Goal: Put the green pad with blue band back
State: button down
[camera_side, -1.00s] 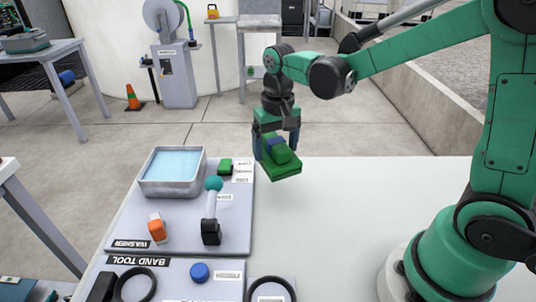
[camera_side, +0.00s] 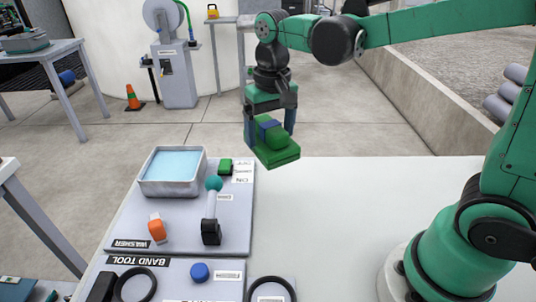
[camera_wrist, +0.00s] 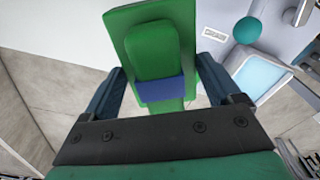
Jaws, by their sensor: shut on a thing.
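The green pad with a blue band (camera_side: 276,146) is held in my gripper (camera_side: 269,128), up above the far edge of the white table. In the wrist view the pad (camera_wrist: 150,45) fills the space between the two fingers, with its blue band (camera_wrist: 160,90) across the lower part of its raised block. My gripper (camera_wrist: 158,92) is shut on the pad there. The pad is tilted in the side view. It hangs to the right of the washer board (camera_side: 238,236) and is apart from it.
A band tool board (camera_side: 180,272) lies in front. The table's middle (camera_side: 340,220) is clear.

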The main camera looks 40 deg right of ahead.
jog(key=shift+n, duration=0.8)
jog(key=s+a+r, duration=0.2)
jog(key=r, duration=0.1)
jog(key=s+a+r, duration=0.1)
jog(key=a+r, duration=0.1)
jog(key=shift+s+a, duration=0.1)
jog(key=shift+s, duration=0.05)
jog(key=s+a+r+n, duration=0.2)
jog(key=s+a+r, duration=0.1)
jog(key=s+r, duration=0.25)
jog(key=f, duration=2)
jog(key=shift+s+a, duration=0.2)
jog(key=shift+s, duration=0.2)
jog(key=shift+f, duration=0.25)
jog(key=shift+f, duration=0.3)
grip_release()
